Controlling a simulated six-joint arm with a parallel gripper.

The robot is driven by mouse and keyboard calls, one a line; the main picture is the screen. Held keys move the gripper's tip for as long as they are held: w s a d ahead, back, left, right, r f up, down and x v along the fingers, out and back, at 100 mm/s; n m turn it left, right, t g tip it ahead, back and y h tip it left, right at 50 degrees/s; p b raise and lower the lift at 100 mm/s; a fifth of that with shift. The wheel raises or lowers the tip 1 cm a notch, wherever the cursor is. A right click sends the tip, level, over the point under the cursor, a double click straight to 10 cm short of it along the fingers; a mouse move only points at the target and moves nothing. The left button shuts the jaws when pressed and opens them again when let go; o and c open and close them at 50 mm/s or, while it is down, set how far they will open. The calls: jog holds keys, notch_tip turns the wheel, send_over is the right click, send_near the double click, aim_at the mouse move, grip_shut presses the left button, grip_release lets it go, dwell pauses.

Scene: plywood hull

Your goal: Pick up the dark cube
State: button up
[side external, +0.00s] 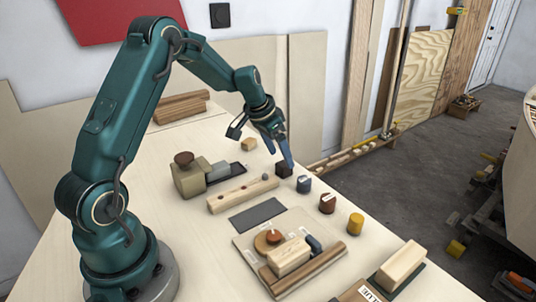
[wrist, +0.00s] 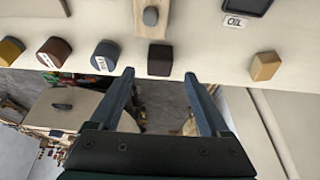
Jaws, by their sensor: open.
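The dark cube (side external: 284,170) sits on the pale workbench near its far edge in the side external view. It also shows in the wrist view (wrist: 160,60), just beyond the fingertips and between their lines. My gripper (side external: 286,158) is close above and beside the cube in the side view. In the wrist view my gripper (wrist: 158,73) has its two blue fingers spread apart, with nothing between them. Whether a finger touches the cube is unclear.
A blue-grey cylinder (side external: 304,184), a dark red one (side external: 327,203) and a yellow one (side external: 355,223) stand along the bench edge beside the cube. A wooden bar (side external: 243,195) lies close by. A light wood block (side external: 249,145) stands on the other side.

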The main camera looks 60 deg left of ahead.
aim_at(284, 163)
jog(key=shift+x, duration=2.2)
jog(key=shift+c, duration=0.3)
grip_shut()
jog(key=shift+w+r, duration=0.1)
jog(key=shift+r, duration=0.45)
jog(key=v, duration=0.4)
jog(key=shift+w+a, duration=0.3)
jog(key=shift+a, duration=0.1)
jog(key=s+a+r, duration=0.6)
jog(key=s+a, duration=0.1)
jog(key=shift+s, duration=0.35)
jog(key=shift+r, duration=0.1)
